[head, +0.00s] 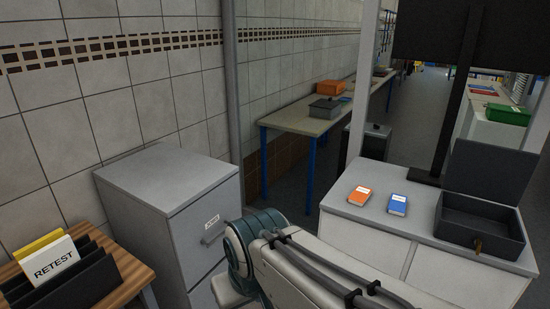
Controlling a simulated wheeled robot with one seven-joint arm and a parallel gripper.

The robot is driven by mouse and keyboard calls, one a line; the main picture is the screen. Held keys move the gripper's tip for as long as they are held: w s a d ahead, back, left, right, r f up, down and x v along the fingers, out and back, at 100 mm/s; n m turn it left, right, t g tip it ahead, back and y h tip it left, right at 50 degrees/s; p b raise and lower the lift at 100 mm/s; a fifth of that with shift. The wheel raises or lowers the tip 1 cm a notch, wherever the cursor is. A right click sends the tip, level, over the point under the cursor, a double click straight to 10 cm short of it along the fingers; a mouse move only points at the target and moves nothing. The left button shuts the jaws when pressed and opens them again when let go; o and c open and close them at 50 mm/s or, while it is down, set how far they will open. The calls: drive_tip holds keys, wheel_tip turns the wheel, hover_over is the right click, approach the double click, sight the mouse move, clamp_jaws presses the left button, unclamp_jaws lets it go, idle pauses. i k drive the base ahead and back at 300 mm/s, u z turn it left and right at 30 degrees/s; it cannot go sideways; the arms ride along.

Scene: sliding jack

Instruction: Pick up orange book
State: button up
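The orange book (360,195) lies flat on the light grey cabinet top (345,208) at the right of the head view, near its left end. It is small, with a pale patch on its cover. A blue book (397,205) lies just to its right, apart from it. My arm crosses the bottom middle of the view, in front of the cabinet. My gripper is not in the picture, so I cannot see whether it is open or holds anything.
An open dark box (480,223) with its lid raised stands right of the books. A dark post (456,100) rises behind them. A grey filing cabinet (170,190) stands left. A black file holder (68,280) sits on a wooden table. A long blue-legged table (300,119) runs along the wall.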

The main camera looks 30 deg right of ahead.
sight(361, 194)
drive_tip(key=z, duration=0.95)
drive_tip(key=i, duration=1.3)
drive_tip(key=z, duration=0.6)
drive_tip(key=i, duration=0.45)
drive_tip(key=z, duration=0.1)
